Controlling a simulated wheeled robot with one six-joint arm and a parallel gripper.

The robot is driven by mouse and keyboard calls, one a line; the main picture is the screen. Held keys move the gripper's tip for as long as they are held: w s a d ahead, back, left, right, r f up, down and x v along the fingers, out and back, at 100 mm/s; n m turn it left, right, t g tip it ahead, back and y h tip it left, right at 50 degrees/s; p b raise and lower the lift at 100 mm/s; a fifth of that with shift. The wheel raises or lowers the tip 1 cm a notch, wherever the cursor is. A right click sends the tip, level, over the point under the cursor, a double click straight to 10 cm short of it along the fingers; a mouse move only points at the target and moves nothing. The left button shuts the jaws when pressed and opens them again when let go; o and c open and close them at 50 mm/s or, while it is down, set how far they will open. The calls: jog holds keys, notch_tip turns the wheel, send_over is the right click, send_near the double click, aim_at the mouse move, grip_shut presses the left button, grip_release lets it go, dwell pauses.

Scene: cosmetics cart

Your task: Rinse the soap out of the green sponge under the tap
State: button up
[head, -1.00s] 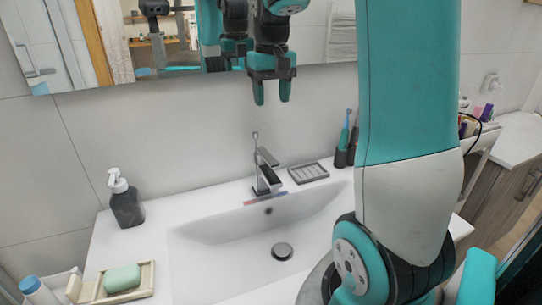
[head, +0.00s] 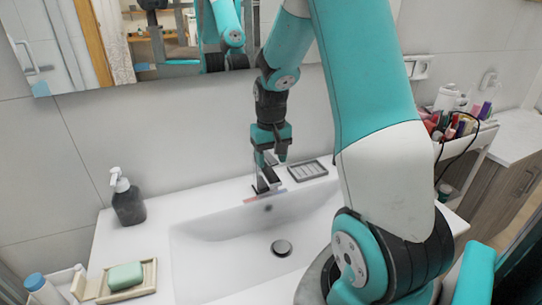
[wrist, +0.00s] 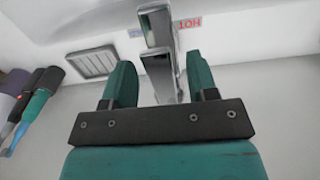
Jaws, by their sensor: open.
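The green sponge (head: 126,276), a pale green rounded block, lies in a wooden dish (head: 90,287) left of the white basin (head: 215,246). The grey metal tap (head: 262,184) stands at the basin's back edge. My gripper (head: 271,158) is open and empty, pointing down over the tap and partly hiding its top. In the wrist view the tap's lever and spout (wrist: 158,68) show between the two fingers of my gripper (wrist: 160,72). I cannot tell whether the fingers touch the tap. No water stream is visible.
A black soap pump (head: 128,203) stands on the left ledge. A grey ridged soap dish (head: 307,170) is right of the tap. Toothbrushes (wrist: 32,108) show in the wrist view. A cosmetics cart (head: 462,160) stands at right. The basin around the drain (head: 281,248) is empty.

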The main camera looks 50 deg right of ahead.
aim_at(266, 153)
grip_shut()
jog(key=r+g+p, duration=0.1)
jog(key=p, duration=0.2)
jog(key=shift+w+r, duration=0.15)
jog(key=shift+w+d+r+g+y+p, duration=0.1)
jog(key=shift+g+y+p, duration=0.3)
jog(key=shift+p, duration=0.25)
grip_release()
notch_tip(266, 153, up, 17)
jog(key=w+d+b, duration=0.1)
jog(key=w+b, duration=0.1)
jog(key=b, duration=0.1)
jog(key=shift+w+d, duration=0.15)
jog(key=shift+w, duration=0.2)
